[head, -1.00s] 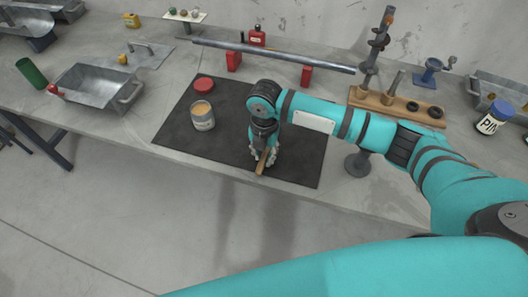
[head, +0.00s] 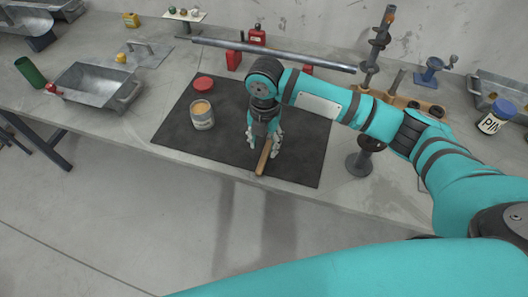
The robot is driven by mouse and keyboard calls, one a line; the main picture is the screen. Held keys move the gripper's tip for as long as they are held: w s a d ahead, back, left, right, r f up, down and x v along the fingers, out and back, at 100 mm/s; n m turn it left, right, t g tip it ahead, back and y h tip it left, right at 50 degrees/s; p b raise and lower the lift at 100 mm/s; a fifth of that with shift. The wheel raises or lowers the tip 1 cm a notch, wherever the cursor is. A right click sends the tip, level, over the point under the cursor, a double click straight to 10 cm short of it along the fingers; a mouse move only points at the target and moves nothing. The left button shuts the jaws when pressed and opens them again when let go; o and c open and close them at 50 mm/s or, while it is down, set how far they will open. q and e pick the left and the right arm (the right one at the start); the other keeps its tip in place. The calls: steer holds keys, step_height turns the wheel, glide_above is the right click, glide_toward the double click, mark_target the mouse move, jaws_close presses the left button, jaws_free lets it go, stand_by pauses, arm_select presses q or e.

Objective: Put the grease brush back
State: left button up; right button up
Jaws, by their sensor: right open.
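The grease brush (head: 264,157) lies on the dark mat (head: 180,125) near its front edge, its wooden handle pointing toward me. My right gripper (head: 263,142) points down above the brush, open, with its fingers apart around the brush's far part. The brush's far end is hidden by the gripper. An open grease tin (head: 202,116) with tan contents stands on the mat to the left, and its red lid (head: 204,83) lies behind it. My left gripper is not in view.
A long metal bar (head: 270,54) spans the back on red supports (head: 234,60). A wooden rack (head: 400,102) stands behind my right arm, with a dark round-based stand (head: 359,163) in front. A metal tray (head: 95,88) is at left. The mat's front left is clear.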

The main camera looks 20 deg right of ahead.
mark_target(264, 156)
step_height(264, 156, up, 7)
steer(key=shift+b, duration=0.45)
steer(key=shift+f, duration=0.1)
